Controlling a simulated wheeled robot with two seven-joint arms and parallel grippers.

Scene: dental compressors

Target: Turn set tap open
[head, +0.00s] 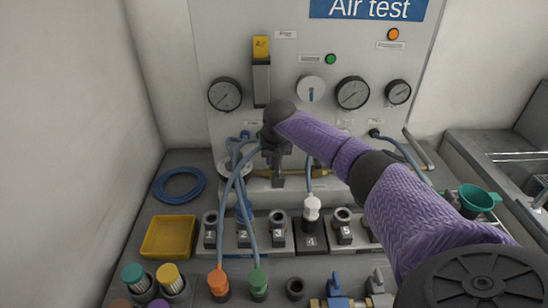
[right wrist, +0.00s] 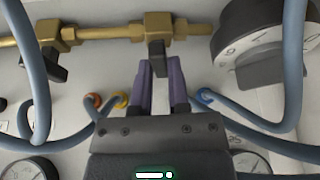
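A brass pipe (right wrist: 105,33) with brass tap bodies runs across the panel in the right wrist view. A black tap handle (right wrist: 156,58) hangs from the middle brass body (right wrist: 158,24). My right gripper (right wrist: 159,72) has its two purple fingers on either side of this handle, with little or no gap. In the head view my right gripper (head: 278,178) is at the pipe, low on the panel, and my wrist hides most of the tap. I cannot read which tap is labelled as set. My left gripper is not in view.
Another black-handled tap (right wrist: 56,64) is to the left on the pipe. A grey round dial (right wrist: 265,35) is close on the right. Blue hoses (right wrist: 38,75) loop around the gripper. Numbered sockets (head: 278,232) and a yellow tray (head: 168,238) are below on the bench.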

